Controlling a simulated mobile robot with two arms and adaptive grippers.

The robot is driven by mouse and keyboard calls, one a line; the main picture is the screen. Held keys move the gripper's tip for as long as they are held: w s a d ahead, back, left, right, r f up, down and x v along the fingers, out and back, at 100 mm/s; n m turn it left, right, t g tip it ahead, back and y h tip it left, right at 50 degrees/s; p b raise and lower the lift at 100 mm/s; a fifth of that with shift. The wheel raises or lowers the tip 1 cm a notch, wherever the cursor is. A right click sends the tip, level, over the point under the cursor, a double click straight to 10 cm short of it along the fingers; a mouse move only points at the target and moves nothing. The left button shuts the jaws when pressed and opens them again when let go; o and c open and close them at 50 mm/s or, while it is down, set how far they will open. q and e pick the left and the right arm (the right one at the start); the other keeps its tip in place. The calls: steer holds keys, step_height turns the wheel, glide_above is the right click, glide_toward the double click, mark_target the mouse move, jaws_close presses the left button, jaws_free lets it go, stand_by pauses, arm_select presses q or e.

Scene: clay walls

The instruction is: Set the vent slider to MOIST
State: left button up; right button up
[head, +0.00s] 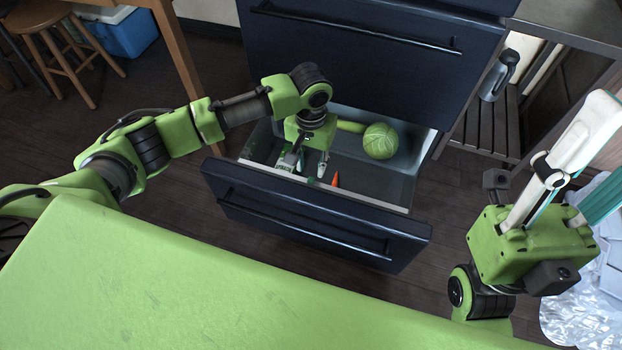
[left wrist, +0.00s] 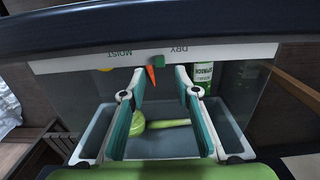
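The vent strip (left wrist: 240,53) is a white band along the inside of the drawer front, with MOIST and DRY upside down in the left wrist view. A small green slider (left wrist: 159,61) sits on it between the words, nearer DRY. My left gripper (left wrist: 160,75) is open, with one fingertip on each side of the slider; I cannot tell whether either touches it. In the head view my left gripper (head: 306,166) reaches down into the open drawer (head: 300,208). My right gripper (head: 592,155) points up at the right, its fingers apart and empty.
The drawer holds a cabbage (head: 381,141), a long green vegetable (head: 350,127), an orange carrot (head: 336,180) and a labelled spinach container (left wrist: 202,77). A green surface (head: 180,290) fills the foreground. A wooden table leg (head: 176,45) stands left of the drawer.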

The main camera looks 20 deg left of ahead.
mark_target(311, 179)
arm_select(q)
step_height(311, 179, down, 6)
steer(key=shift+r+b, duration=0.1)
steer(key=shift+b, duration=1.05)
jaws_close()
